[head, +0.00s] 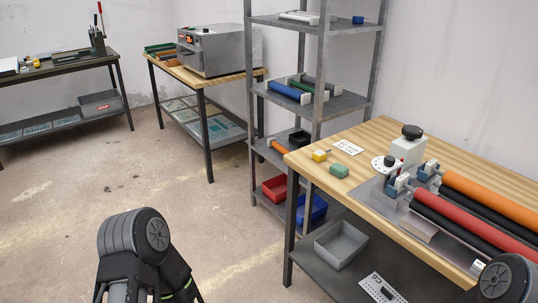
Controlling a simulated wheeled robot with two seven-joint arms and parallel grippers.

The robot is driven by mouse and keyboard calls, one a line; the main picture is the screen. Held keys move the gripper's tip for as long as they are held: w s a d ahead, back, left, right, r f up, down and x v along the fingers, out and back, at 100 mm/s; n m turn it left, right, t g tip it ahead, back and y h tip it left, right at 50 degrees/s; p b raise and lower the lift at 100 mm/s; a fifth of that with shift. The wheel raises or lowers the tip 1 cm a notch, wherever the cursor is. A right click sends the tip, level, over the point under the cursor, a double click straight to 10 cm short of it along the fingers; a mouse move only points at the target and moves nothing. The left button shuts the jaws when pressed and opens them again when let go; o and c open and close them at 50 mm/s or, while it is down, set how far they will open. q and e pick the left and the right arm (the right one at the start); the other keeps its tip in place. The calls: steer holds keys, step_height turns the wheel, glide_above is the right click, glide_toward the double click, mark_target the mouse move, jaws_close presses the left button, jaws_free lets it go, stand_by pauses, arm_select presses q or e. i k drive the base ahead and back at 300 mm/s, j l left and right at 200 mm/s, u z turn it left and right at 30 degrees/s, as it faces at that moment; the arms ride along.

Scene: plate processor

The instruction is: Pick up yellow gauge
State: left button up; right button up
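A small yellow block (320,156) with a small grey part on it, which looks like the yellow gauge, sits near the far left corner of the wooden-topped table (375,137) on the right. A green block (339,171) lies just in front of it, and a white card (349,148) with writing lies to its right. Parts of my two arms show at the bottom left and the bottom right corner, both well apart from the yellow block. Neither gripper's fingers can be seen.
A roller machine with red (462,222) and orange (490,198) rollers fills the table's right side. A grey metal shelf (345,103) stands behind the table's left end. A grey bin (340,244) sits on the lower shelf. The floor (225,235) left of the table is clear.

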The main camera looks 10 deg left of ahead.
mark_target(319, 156)
steer(key=z, duration=0.3)
steer(key=i+j+z, duration=0.1)
steer(key=z, duration=0.35)
steer(key=j+z, duration=0.35)
steer(key=z, duration=0.15)
steer(key=j+z, duration=0.3)
steer(key=z, duration=0.15)
steer(key=j+z, duration=0.3)
steer(key=z, duration=0.15)
steer(key=k+j+z, duration=0.1)
steer(key=j, duration=0.35)
steer(key=k+j+z, duration=0.1)
steer(key=j, duration=0.35)
steer(key=k+j+z, duration=0.1)
steer(key=j, duration=0.3)
steer(key=k+j+z, duration=0.1)
steer(key=j, duration=0.3)
steer(key=k+j+z, duration=0.1)
steer(key=j, duration=0.35)
steer(key=k, duration=0.1)
